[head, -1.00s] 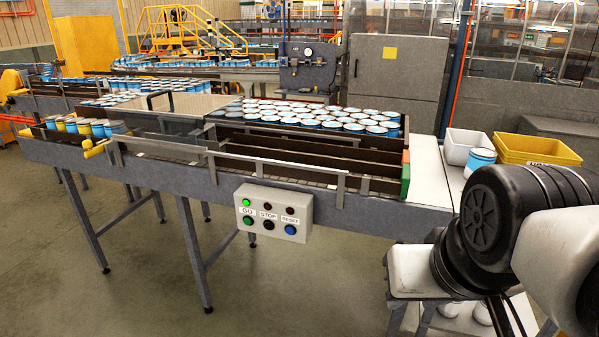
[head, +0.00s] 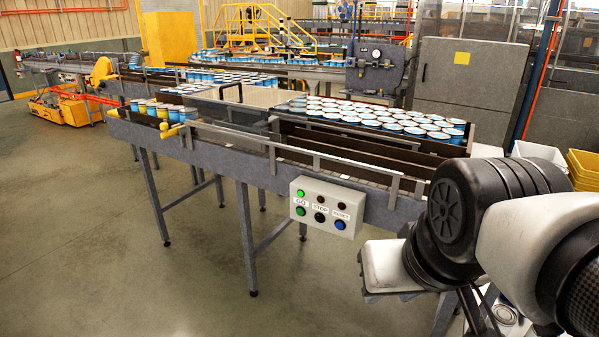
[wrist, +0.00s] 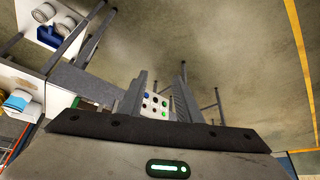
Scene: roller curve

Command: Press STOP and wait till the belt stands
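The grey control box (head: 327,206) is fixed to the near side of the conveyor (head: 225,158). It has a green GO button (head: 300,211), a black STOP button (head: 320,217) and a blue RESET button (head: 339,224). The green lamp (head: 300,194) above GO is lit; the other two lamps look dark. My gripper (wrist: 163,76) is open and empty in the wrist view. The control box also shows in the wrist view (wrist: 155,103), between the fingers and some way beyond them. My fingertips are out of the head view.
Blue-and-white cans (head: 370,115) stand packed on the conveyor, with several cans (head: 160,109) at its left end. Conveyor legs (head: 245,235) stand below. Yellow bins (head: 582,168) are at right. The floor (head: 110,240) at front left is clear.

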